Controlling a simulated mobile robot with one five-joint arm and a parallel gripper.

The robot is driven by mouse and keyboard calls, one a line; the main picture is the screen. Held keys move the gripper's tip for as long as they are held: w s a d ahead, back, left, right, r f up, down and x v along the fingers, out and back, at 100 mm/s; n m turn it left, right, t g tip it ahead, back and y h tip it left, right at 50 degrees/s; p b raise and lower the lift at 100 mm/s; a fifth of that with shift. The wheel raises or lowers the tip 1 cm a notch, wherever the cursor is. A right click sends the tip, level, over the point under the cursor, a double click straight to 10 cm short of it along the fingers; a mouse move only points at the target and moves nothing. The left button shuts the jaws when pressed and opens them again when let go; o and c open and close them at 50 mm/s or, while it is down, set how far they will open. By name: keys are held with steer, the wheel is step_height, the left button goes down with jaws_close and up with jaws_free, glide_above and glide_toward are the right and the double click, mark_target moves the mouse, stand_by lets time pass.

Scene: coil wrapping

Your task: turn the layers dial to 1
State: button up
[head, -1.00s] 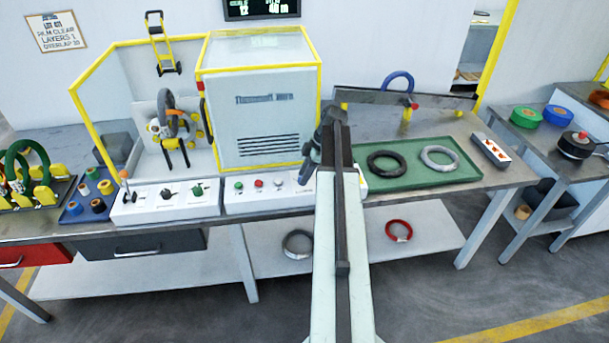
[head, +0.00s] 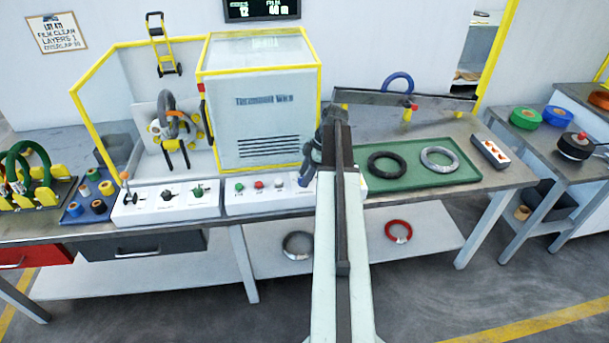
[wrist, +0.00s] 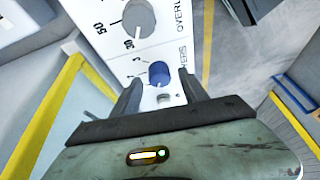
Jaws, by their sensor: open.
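The layers dial (wrist: 158,73) is a small blue knob on a white panel (wrist: 172,42), with small marks beside it too small to read surely. In the wrist view my gripper (wrist: 159,84) is open, with one finger on each side of the blue dial's near end. I cannot tell whether the fingers touch it.
A larger grey overlap dial (wrist: 139,18) sits just beyond the blue one, and a small grey knob (wrist: 164,98) is on the near side. A wall sign (head: 57,33) reads layers 1. A green tray (head: 410,178) with two coils lies right of my arm.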

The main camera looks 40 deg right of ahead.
steer(key=p+v, duration=0.5)
steer(key=v, duration=0.2)
steer(key=shift+p, duration=0.4)
steer(key=shift+w+a, duration=0.1)
